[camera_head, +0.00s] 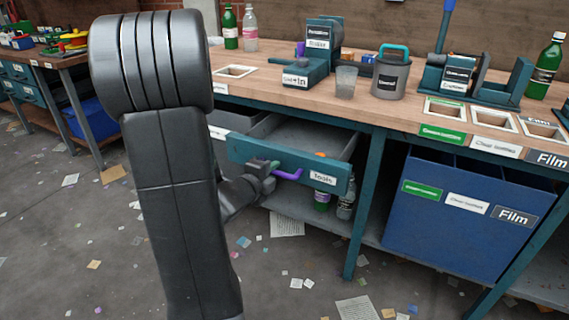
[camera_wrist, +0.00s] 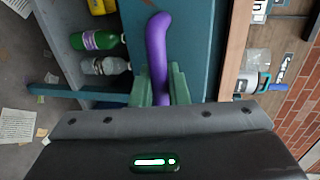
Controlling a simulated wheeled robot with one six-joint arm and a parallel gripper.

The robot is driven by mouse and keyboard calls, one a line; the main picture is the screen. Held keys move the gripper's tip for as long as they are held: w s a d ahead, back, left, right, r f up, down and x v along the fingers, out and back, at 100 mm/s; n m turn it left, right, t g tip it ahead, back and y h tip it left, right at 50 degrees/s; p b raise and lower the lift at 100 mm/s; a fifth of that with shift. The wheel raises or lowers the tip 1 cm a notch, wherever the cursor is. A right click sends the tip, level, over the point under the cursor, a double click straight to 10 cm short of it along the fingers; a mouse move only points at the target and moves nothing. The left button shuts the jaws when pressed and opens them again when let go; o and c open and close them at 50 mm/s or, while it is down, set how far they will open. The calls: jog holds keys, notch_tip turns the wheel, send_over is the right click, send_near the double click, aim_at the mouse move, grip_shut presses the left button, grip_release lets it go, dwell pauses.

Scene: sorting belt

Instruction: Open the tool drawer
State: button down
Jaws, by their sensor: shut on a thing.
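The tool drawer (camera_head: 240,152) is a teal drawer with a white "Tools" label, under the wooden workbench. It stands pulled out from the bench, and its grey inside shows, with a small orange thing in it. Its purple handle (camera_head: 287,175) is on the front face. My gripper (camera_head: 268,168) is at the drawer front, shut on the handle. In the wrist view the purple handle (camera_wrist: 158,50) runs between the green fingers of my gripper (camera_wrist: 160,88). Part of the handle is hidden by the fingers, and my arm covers part of the bench to the left.
A blue bin (camera_head: 450,240) with several labels stands under the bench at the right. A bench leg (camera_head: 365,205) is right of the drawer. Bottles (camera_head: 322,200) stand on the shelf below. Paper scraps litter the otherwise clear floor in front.

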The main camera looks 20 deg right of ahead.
jog(key=f+v, duration=0.1)
jog(key=v, duration=0.7)
jog(key=shift+s+a+f+b, duration=0.25)
jog(key=shift+s+f+b, duration=0.05)
jog(key=shift+f+b, duration=0.1)
jog(key=c, duration=1.7)
grip_release()
jog(key=shift+c, duration=0.2)
jog(key=shift+r, duration=0.1)
jog(key=p+v, duration=0.3)
jog(key=v, duration=1)
jog(key=shift+s+a, duration=0.2)
jog(key=shift+s, duration=0.1)
jog(key=shift+w, duration=0.1)
jog(key=b+x, duration=0.3)
jog(key=x, duration=1)
jog(key=shift+w+d, duration=0.2)
